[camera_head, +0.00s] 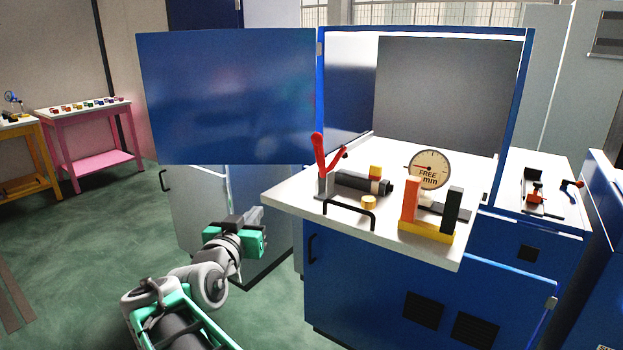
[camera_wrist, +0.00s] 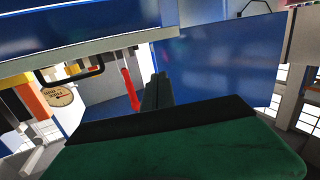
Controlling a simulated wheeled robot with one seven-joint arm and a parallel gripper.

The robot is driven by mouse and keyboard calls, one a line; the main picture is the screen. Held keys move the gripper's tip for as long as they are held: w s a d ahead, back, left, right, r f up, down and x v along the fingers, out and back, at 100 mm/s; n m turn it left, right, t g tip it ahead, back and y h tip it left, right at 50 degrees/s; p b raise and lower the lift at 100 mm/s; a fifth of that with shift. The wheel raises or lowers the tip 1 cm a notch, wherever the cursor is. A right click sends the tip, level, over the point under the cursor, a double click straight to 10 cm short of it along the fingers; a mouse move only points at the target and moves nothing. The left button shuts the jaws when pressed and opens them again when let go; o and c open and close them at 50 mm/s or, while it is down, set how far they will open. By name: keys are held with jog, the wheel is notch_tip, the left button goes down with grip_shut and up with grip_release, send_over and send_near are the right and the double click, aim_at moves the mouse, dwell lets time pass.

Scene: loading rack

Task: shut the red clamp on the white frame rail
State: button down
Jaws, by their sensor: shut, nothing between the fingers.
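The red clamp (camera_head: 319,155) stands at the left front corner of the white worktop, its long red lever raised nearly upright on a grey metal base. A shorter red and dark piece leans to the right beside it. In the wrist view the red lever (camera_wrist: 130,90) shows left of the fingers. My gripper (camera_head: 238,223) is left of and below the worktop, apart from the clamp. Its dark fingers (camera_wrist: 157,90) are together and empty. I cannot clearly pick out a separate white frame rail; the clamp's base sits on the white worktop (camera_head: 285,197).
A black bar handle (camera_head: 350,210) stands at the worktop's front edge. A blue open door panel (camera_head: 228,97) hangs above left. Another red-handled device (camera_head: 535,195) is at right.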

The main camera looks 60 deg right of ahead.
aim_at(316, 147)
jog(key=s+d+r+m+g+h, duration=0.2)
jog(key=s+d+r+g+h, duration=0.1)
jog(key=s+r+h, duration=0.3)
jog(key=shift+y, duration=0.7)
jog(key=p+x, duration=0.1)
jog(key=x, duration=0.3)
jog(key=p+x, duration=0.1)
jog(key=x, duration=0.3)
jog(key=s+p+x, duration=0.1)
jog(key=p+x, duration=0.1)
jog(key=x, duration=0.3)
jog(key=shift+w+d, duration=0.1)
jog(key=shift+d, duration=0.35)
